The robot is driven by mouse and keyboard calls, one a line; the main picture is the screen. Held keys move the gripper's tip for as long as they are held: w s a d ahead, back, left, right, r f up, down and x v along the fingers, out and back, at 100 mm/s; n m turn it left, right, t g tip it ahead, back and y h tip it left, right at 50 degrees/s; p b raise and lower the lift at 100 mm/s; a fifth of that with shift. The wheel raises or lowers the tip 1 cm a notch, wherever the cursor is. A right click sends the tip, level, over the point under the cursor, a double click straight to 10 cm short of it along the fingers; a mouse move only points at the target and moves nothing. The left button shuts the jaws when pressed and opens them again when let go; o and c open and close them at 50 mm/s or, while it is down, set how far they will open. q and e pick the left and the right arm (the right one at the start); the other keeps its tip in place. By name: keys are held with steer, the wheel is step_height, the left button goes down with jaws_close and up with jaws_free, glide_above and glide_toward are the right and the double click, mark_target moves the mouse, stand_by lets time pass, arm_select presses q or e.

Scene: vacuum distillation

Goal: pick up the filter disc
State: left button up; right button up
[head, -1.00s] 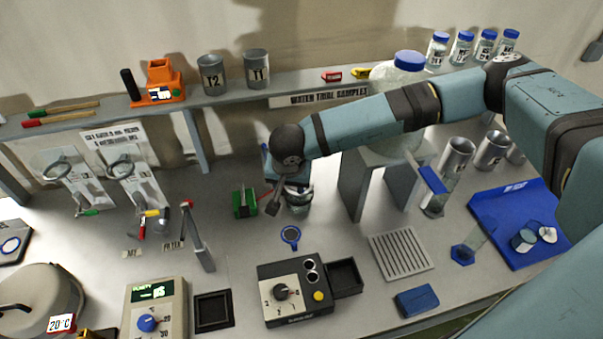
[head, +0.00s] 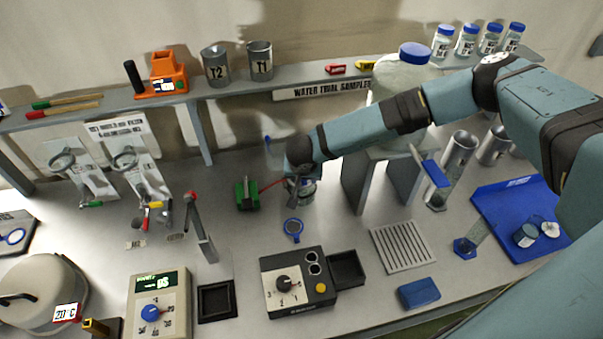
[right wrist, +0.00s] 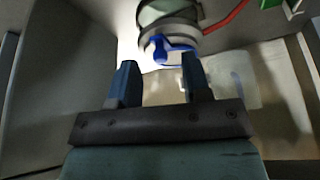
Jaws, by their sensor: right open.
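I cannot tell for certain which thing is the filter disc. Another blue-rimmed white disc (head: 14,237) is at the far left, and a pale disc (head: 550,230) lies in the blue tray. My right gripper (head: 296,188) points down beside a grey metal vessel (head: 308,192), which it partly hides. In the right wrist view its two fingers (right wrist: 159,64) are apart and empty, with a blue part (right wrist: 165,48) and the vessel beyond them. My left gripper is not in view.
A green block (head: 247,195) with a red tube stands left of the vessel. A grey stand (head: 357,180) carrying a big jar (head: 402,75) is close on the right. A black control box (head: 290,283) and a slotted rack (head: 402,247) are in front.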

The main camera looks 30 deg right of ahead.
steer(key=shift+b+x, duration=0.3)
steer(key=shift+x, duration=0.55)
steer(key=shift+w+d+f, duration=0.1)
steer(key=shift+f, duration=0.25)
steer(key=shift+w+f, duration=0.1)
steer(key=shift+c, duration=1.1)
jaws_close()
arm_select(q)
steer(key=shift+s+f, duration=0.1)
